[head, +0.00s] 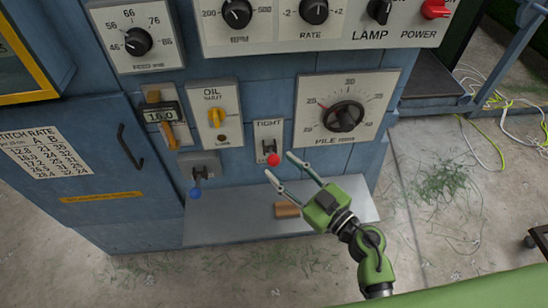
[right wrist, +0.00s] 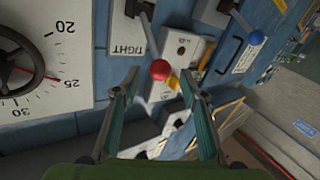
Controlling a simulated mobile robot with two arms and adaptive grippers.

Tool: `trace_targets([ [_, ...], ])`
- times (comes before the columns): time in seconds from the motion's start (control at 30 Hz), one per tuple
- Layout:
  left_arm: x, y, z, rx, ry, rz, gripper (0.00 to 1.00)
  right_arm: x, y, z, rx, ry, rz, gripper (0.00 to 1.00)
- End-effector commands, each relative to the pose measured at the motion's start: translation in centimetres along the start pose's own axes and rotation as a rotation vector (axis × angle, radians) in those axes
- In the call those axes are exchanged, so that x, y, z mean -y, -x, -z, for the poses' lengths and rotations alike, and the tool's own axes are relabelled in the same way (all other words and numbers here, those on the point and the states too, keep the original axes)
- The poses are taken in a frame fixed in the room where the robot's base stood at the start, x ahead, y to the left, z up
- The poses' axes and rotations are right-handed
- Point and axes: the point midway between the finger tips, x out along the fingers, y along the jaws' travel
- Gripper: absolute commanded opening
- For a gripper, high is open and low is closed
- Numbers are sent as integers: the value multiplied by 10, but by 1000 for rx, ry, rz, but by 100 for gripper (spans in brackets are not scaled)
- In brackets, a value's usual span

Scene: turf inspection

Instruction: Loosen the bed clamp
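A small pale plate marked TIGHT (head: 268,128) on the blue machine front carries a dark lever with a red ball knob (head: 273,160). The knob hangs at the lower end of the lever. My right gripper (head: 280,164) is open, its two fingers pointing at the knob. In the right wrist view the red knob (right wrist: 160,70) shows between the fingertips, with no clear contact. I cannot tell how far beyond the tips it sits. My left gripper is not in view.
A PILE dial (head: 343,116) is right of the lever. An OIL plate with a yellow knob (head: 216,117) and a blue-ball lever (head: 195,192) are left. A grey ledge (head: 235,215) below bears a small brown block (head: 287,210). Cables (head: 490,105) lie on the floor at right.

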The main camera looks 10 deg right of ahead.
Motion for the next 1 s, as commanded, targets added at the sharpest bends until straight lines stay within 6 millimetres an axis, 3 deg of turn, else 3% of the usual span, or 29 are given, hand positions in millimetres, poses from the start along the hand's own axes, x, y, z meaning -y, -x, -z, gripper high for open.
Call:
trace_targets([
  [0.23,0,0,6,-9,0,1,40,0,-34,0,-1,0,-1,39],
  [0.63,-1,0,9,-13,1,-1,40,0,-41,0,1,0,0,39],
  [0.8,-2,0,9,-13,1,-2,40,0,-41,0,1,0,0,0],
  [1.0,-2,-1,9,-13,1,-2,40,0,-41,-1,-2,1,-1,0],
])
